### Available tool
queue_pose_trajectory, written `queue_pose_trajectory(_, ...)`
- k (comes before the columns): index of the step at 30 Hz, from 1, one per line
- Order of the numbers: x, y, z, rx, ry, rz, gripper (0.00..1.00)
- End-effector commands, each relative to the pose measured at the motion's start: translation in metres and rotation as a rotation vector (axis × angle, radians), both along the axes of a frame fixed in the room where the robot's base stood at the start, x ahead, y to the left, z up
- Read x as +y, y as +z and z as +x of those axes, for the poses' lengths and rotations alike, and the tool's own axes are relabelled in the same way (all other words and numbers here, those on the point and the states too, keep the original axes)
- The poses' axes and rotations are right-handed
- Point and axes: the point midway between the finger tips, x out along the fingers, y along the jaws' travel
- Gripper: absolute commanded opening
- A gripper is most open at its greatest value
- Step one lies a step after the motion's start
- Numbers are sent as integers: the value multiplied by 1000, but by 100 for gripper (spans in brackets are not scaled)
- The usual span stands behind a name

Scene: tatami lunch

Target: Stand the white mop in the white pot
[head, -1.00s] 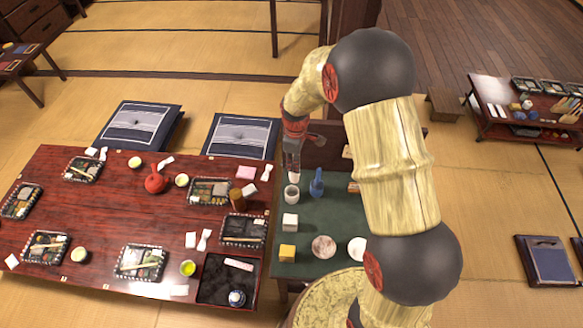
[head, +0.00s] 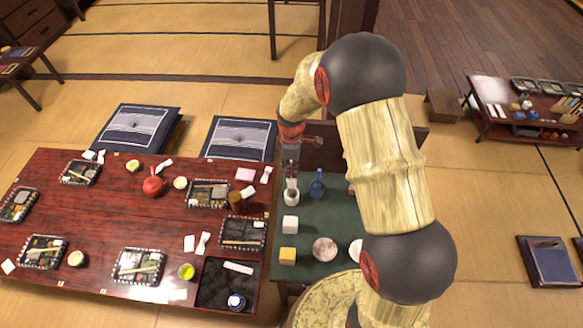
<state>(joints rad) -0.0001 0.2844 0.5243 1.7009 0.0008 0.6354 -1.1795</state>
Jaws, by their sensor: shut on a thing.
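The white pot (head: 291,198) is a small light cup standing near the back left of the green table. My gripper (head: 290,174) is directly above it, pointing down, and is shut on the white mop (head: 291,184). Only a short pale length of the mop shows below the fingers. It looks upright and its lower end overlaps the pot's mouth. I cannot tell how deep it sits or whether it touches the pot's bottom. The fingers hide the rest of it.
A blue bottle (head: 317,184) stands close to the right of the pot. A white block (head: 290,224), a yellow block (head: 288,255) and a speckled round dish (head: 324,249) lie nearer on the green table (head: 308,224). The red lacquer table (head: 110,215) adjoins on the left.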

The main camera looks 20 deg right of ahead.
Motion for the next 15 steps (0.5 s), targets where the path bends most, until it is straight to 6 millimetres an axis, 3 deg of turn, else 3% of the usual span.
queue_pose_trajectory(15, 0, -40, 0, 0, 0, 0, 0)
